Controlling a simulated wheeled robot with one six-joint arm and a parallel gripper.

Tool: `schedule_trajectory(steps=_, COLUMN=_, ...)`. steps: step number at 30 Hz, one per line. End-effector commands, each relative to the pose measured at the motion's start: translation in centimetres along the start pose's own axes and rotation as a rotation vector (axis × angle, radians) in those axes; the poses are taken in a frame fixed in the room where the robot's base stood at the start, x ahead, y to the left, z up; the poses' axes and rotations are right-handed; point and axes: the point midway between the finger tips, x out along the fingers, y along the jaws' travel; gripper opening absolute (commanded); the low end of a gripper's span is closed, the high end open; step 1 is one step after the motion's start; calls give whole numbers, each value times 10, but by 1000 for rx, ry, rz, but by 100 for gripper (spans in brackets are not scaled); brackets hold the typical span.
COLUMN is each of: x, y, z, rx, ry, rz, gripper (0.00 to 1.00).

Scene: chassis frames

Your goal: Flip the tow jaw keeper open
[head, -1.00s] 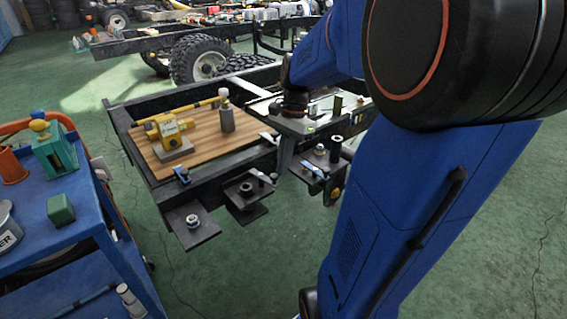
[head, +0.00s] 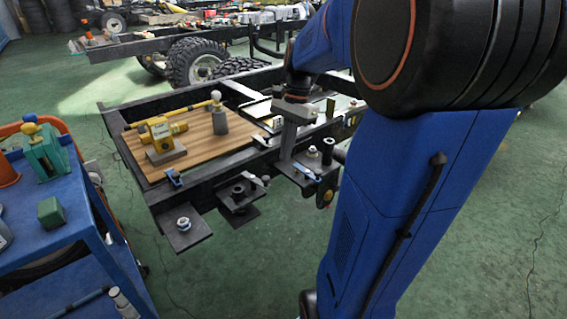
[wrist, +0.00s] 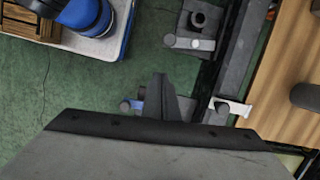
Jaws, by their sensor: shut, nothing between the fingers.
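My gripper (head: 286,160) is shut and empty, pointing down at the near end of the chassis frame. In the wrist view its dark fingers (wrist: 160,95) are closed together. Beside them is a small blue lever (wrist: 136,105), seen in the head view as the blue lever (head: 302,169) by the right plate. The middle bracket (head: 240,193) has a dark round socket and a silver bar (head: 258,181); the wrist view shows this bracket (wrist: 198,20) above the fingers. I cannot tell for sure which part is the tow jaw keeper. Contact between fingers and lever is unclear.
A left plate (head: 183,235) carries a bolt-like fitting. The right plate (head: 318,168) carries a dark upright cylinder (head: 328,150). A wooden board (head: 205,135) with a yellow tool (head: 160,133) lies behind. A blue cart (head: 75,215) stands at the left. Green floor is open in front.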

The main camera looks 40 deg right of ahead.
Motion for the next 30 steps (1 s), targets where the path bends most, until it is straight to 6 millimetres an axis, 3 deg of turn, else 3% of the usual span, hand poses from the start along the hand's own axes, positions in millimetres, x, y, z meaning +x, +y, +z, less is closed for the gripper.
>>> schedule_trajectory(steps=6, x=-41, y=0, z=-1, rx=1, ry=1, rz=-1, gripper=0)
schedule_trajectory(steps=12, x=-64, y=1, z=-1, rx=1, ry=1, rz=-1, gripper=0)
schedule_trajectory(steps=30, x=-71, y=1, z=0, rx=1, ry=0, rz=1, gripper=0)
